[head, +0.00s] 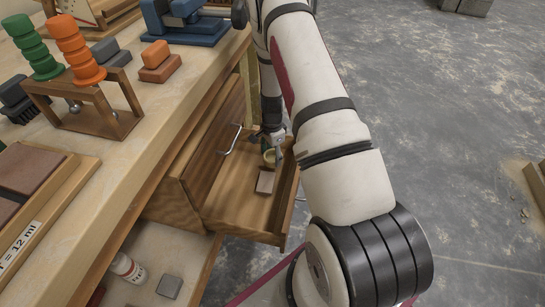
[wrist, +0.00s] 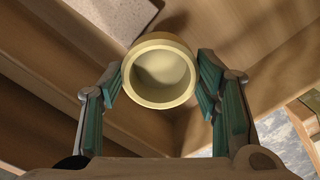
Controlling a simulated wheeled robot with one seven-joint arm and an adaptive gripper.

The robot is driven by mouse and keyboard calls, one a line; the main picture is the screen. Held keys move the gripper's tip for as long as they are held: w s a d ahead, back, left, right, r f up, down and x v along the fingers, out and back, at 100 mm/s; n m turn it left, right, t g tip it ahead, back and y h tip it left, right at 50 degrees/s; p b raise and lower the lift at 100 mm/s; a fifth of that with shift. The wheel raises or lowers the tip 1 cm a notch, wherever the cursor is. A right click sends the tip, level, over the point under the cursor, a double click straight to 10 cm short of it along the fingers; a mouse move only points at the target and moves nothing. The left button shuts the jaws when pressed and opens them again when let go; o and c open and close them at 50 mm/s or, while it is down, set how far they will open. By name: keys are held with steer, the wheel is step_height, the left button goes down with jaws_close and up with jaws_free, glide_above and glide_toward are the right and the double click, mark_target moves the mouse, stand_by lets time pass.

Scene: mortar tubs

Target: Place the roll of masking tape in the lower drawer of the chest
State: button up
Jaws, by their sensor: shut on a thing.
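The roll of masking tape, a pale yellow ring, is between my gripper's (wrist: 161,78) green-padded fingers in the wrist view (wrist: 160,103). My gripper is shut on it, with its open hole facing the camera. In the head view my gripper (head: 272,148) reaches down into the pulled-out lower drawer (head: 240,208), and the tape (head: 269,157) shows small at its tip. I cannot tell whether the tape touches the drawer floor. The wooden chest (head: 172,200) stands under the bench, with a silver handle (head: 230,139) on the front above the open drawer.
A flat brownish piece (head: 265,181) lies in the drawer close to the tape; it shows in the wrist view (wrist: 118,14). The drawer's near part looks bare. The workbench (head: 125,165) holds a rack, blocks and a blue vise (head: 185,25). Grey floor is open at right.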

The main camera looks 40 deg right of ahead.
mark_target(274, 153)
steer(key=w+d, duration=0.2)
steer(key=w+d+b, duration=0.1)
steer(key=shift+f, duration=0.25)
steer(key=shift+s+f+b, duration=0.1)
steer(key=shift+f+b, duration=0.75)
steer(key=shift+f, duration=0.8)
steer(key=shift+f, duration=0.2)
steer(key=o, duration=1.2)
steer(key=shift+c, duration=0.2)
steer(key=shift+r, duration=0.15)
step_height(274, 153, up, 12)
steer(key=p, duration=0.4)
steer(key=shift+p, duration=0.35)
